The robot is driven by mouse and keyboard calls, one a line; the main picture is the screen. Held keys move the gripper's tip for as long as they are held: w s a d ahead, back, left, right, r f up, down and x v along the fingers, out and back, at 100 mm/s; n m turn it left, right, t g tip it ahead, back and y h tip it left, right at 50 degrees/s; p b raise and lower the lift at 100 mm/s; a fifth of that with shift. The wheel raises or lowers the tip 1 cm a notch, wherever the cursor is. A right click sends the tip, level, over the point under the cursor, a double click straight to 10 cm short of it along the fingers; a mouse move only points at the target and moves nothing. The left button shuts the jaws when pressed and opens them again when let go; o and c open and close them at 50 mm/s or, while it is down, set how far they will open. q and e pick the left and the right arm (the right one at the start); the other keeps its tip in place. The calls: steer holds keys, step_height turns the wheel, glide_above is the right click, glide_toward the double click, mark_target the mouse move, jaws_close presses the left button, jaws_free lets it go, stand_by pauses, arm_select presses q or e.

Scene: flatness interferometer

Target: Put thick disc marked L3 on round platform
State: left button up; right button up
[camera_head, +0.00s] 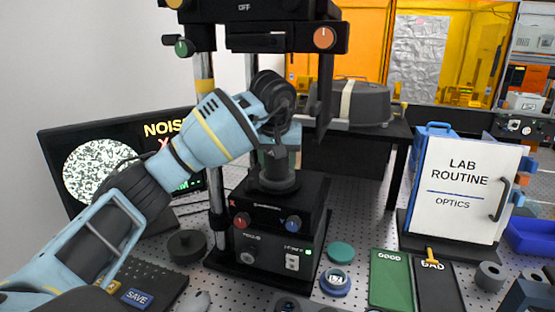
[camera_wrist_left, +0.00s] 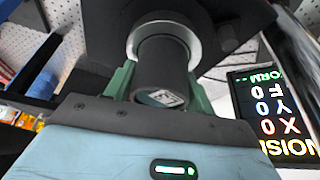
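My left gripper (camera_head: 279,158) points down over the round platform (camera_head: 278,182) of the black instrument. In the left wrist view its green fingers (camera_wrist_left: 160,85) stand on either side of a dark, thick round piece (camera_wrist_left: 165,65) and appear to close on it. This piece has a pale label on its near face; it looks like the thick disc, but I cannot read the mark surely. A silver ring (camera_wrist_left: 133,38) shows behind it. Whether the piece touches the platform is hard to tell. My right gripper is not in view.
The instrument's upper housing (camera_head: 250,42) and post (camera_head: 219,200) stand close around my left arm. A blue labelled disc (camera_head: 335,282), a teal disc (camera_head: 341,252) and a black disc (camera_head: 187,246) lie on the perforated table. Green (camera_head: 390,280) and black (camera_head: 437,290) mats lie right.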

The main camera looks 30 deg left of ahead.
arm_select(q)
steer(key=o, duration=0.3)
steer(key=shift+s+d+r, duration=0.1)
steer(key=shift+s+r, duration=0.05)
steer(key=shift+r, duration=0.45)
steer(key=shift+s+v, duration=0.2)
steer(key=shift+v, duration=0.9)
steer(key=s+d, duration=0.5)
steer(key=s, duration=0.5)
steer(key=shift+s, duration=0.25)
steer(key=shift+f, duration=0.1)
